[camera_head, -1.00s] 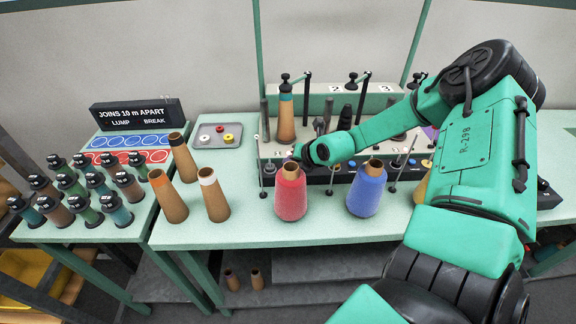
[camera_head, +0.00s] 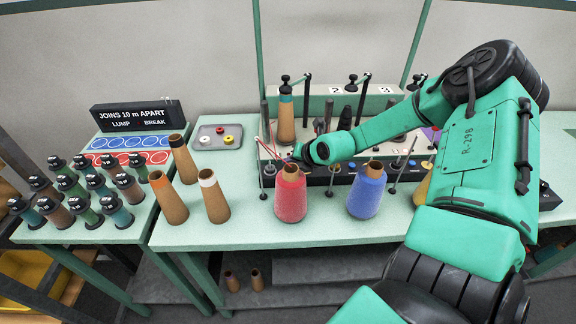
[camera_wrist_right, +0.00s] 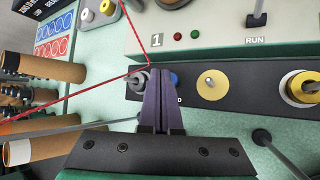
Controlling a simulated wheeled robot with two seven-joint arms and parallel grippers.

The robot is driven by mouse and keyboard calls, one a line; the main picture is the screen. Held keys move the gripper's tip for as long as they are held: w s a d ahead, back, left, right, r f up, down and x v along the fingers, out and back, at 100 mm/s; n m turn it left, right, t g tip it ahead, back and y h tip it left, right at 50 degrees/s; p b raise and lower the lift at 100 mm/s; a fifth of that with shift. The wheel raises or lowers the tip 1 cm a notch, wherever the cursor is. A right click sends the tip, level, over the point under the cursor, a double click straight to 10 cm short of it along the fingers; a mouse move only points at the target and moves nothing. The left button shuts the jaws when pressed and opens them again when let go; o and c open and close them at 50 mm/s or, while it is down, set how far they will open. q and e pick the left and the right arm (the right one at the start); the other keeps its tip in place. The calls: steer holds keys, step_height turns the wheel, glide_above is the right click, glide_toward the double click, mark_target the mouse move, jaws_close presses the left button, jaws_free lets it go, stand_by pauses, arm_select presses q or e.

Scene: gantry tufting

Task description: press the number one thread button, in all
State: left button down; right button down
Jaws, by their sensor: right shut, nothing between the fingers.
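In the right wrist view a blue button (camera_wrist_right: 174,78) sits on the dark strip below the "1" label (camera_wrist_right: 157,40). My right gripper (camera_wrist_right: 163,100) is shut and empty, its purple fingers over the strip, partly covering the button and the lettering below it. I cannot tell whether the fingertips touch the button. In the head view my right gripper (camera_head: 296,153) is at the left end of the machine, behind the red yarn cone (camera_head: 291,197), its fingers hardly visible. My left gripper is not in view.
A blue yarn cone (camera_head: 367,193) stands right of the red one. A red thread (camera_wrist_right: 80,93) crosses to the left of the fingers. A grey knob (camera_wrist_right: 138,83) and a yellow disc (camera_wrist_right: 211,84) flank the fingers. Bare brown cones (camera_head: 169,197) stand at left.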

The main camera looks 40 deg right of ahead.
steer(key=shift+r, duration=0.35)
steer(key=shift+r, duration=0.1)
step_height(320, 180, up, 5)
steer(key=p, duration=0.4)
stand_by(0.6)
